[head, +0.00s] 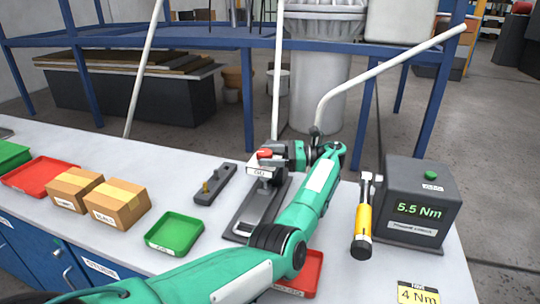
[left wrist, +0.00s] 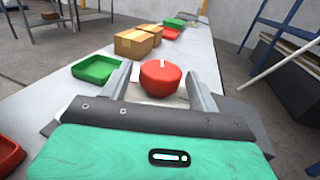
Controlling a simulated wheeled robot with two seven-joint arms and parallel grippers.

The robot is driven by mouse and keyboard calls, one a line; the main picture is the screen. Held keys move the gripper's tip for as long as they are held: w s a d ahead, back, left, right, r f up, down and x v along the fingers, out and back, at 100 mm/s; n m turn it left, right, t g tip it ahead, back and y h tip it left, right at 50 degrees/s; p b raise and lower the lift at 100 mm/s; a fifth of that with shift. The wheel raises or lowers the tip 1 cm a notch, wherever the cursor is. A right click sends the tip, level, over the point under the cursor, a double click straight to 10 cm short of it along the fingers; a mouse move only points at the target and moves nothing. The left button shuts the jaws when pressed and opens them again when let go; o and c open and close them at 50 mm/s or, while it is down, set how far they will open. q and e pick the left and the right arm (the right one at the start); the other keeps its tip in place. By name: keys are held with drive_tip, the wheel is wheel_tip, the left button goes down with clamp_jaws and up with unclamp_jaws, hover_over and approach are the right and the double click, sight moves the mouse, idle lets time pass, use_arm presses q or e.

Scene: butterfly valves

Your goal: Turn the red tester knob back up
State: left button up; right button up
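The red tester knob (head: 265,153) sits on the tester stand (head: 262,207) near the back of the bench. It also shows in the left wrist view (left wrist: 161,78), with a white mark on its top. My left gripper (head: 282,154) is at the knob, its arm reaching across the bench. In the left wrist view its two fingers (left wrist: 160,84) stand open on either side of the knob, with a narrow gap at the left; contact at the right is unclear. A dark tester box (head: 418,200) reads 5.5 Nm. My right gripper is out of view.
A green tray (head: 174,232), cardboard boxes (head: 119,205), a dark holder (head: 216,184) and a red tray (head: 312,276) are around. Blue railings (head: 230,42) stand behind.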

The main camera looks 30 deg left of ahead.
sight(270, 152)
use_arm(q)
drive_tip(key=shift+r, duration=0.1)
wheel_tip(270, 152, up, 20)
drive_tip(key=b, duration=0.1)
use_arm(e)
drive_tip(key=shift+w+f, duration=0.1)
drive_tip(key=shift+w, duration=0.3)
